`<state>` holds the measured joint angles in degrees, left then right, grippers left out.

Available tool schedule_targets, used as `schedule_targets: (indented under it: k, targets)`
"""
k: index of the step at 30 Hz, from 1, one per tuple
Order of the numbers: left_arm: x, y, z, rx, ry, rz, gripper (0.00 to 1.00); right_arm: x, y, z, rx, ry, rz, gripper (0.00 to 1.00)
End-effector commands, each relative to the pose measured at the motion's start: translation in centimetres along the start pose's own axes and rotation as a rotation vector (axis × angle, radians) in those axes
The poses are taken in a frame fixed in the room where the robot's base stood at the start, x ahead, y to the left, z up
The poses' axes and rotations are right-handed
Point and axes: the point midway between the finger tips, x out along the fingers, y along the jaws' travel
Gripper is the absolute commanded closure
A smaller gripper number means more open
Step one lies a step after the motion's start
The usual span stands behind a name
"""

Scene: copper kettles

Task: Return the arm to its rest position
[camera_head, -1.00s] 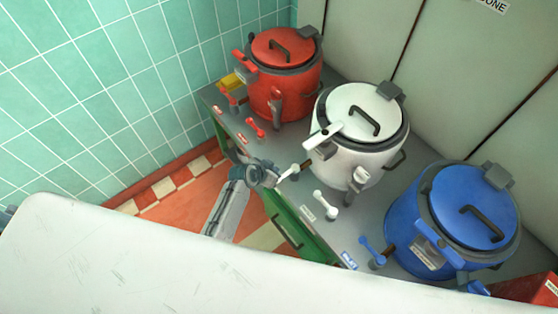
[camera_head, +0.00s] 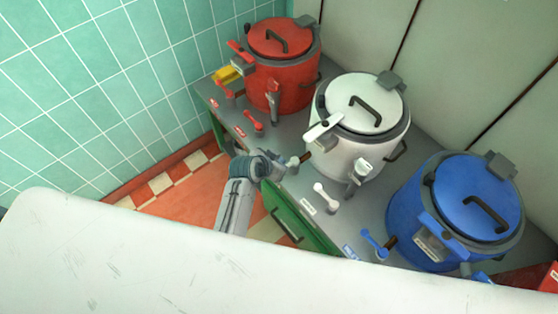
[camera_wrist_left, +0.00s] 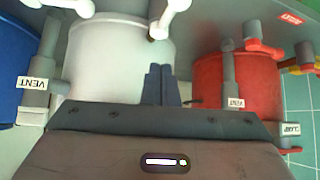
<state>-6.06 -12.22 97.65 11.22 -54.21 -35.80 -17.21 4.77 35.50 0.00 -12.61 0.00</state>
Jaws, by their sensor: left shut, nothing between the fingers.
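My left gripper (camera_head: 284,164) shows in the head view at the end of my grey arm, in front of the white kettle (camera_head: 345,145). The gripper covers part of the counter's front edge and a small lever there. In the left wrist view its two dark fingers (camera_wrist_left: 161,84) are together with nothing between them, seen against the white kettle (camera_wrist_left: 115,58). I cannot tell the exact gap to the kettle. My right gripper is in neither view.
A red kettle (camera_head: 284,75) and a blue kettle (camera_head: 440,220) flank the white one on the grey counter (camera_head: 345,220). Levers (camera_head: 326,196) line its front edge. A green cabinet front (camera_head: 300,228) lies below. Orange floor (camera_head: 185,205) is open to the left.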

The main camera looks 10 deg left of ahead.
Motion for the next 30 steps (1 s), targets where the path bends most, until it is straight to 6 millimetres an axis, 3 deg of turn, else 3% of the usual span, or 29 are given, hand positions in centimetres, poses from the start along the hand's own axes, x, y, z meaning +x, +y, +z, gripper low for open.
schedule_targets:
  k: [11,14,17,21,24,30]
  targets:
    - [-0.1,-0.1,0.1,-0.001,-0.001,-0.001,1.00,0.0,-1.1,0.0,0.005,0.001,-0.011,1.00]
    - [-1.4,-0.7,1.3,-0.013,-0.027,-0.012,1.00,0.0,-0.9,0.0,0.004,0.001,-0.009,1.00]
    - [-4.8,-1.9,4.1,-0.049,-0.094,-0.039,1.00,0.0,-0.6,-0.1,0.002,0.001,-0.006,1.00]
    - [-11.7,-3.4,8.4,-0.122,-0.215,-0.099,1.00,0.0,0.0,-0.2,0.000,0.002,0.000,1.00]
    - [-15.6,-3.8,10.2,-0.163,-0.277,-0.138,1.00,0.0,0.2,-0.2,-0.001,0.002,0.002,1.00]
    - [-21.5,-4.0,12.4,-0.222,-0.361,-0.200,1.00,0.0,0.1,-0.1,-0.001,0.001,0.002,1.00]
